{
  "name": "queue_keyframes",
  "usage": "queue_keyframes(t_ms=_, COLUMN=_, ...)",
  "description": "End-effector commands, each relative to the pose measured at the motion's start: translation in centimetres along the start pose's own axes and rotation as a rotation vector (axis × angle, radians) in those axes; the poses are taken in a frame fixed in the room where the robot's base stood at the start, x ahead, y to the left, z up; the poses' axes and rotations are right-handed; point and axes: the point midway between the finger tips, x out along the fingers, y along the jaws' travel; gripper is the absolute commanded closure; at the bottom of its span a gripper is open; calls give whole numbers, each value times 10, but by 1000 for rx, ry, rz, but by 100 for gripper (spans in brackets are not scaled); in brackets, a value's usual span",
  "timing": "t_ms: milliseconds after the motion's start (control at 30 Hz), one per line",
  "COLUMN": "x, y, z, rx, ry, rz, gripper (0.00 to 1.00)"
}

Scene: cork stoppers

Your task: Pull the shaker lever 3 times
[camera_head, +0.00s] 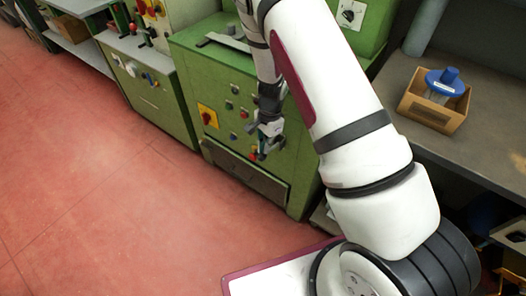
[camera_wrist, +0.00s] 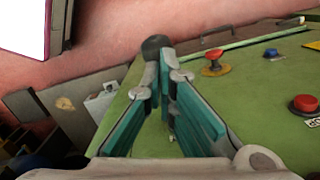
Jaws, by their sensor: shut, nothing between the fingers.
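A green machine (camera_head: 235,105) with a control panel stands in front of me. My gripper (camera_head: 262,153) is at the lower part of its front panel. In the wrist view my gripper (camera_wrist: 160,78) has teal-padded fingers that come together at their tips, with nothing held between them. A dark rounded knob (camera_wrist: 155,44) shows just beyond the fingertips. It may be the end of the shaker lever, but its shaft is hidden behind the fingers. I cannot tell whether the fingers touch it.
In the wrist view, a red mushroom button (camera_wrist: 304,104) and a red knob on a yellow base (camera_wrist: 213,58) stick out of the green panel. A workbench (camera_head: 482,145) at right bears a cardboard box (camera_head: 424,113) holding a blue-topped item. The red floor (camera_head: 110,200) at left is clear.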

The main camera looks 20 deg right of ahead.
Motion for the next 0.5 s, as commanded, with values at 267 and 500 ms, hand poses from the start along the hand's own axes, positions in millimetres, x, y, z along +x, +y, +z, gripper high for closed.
queue_keyframes(t_ms=267, x=30, y=0, z=-4, rx=2, ry=1, rz=1, gripper=100)
queue_keyframes(t_ms=500, x=30, y=0, z=-4, rx=1, ry=2, rz=0, gripper=100)
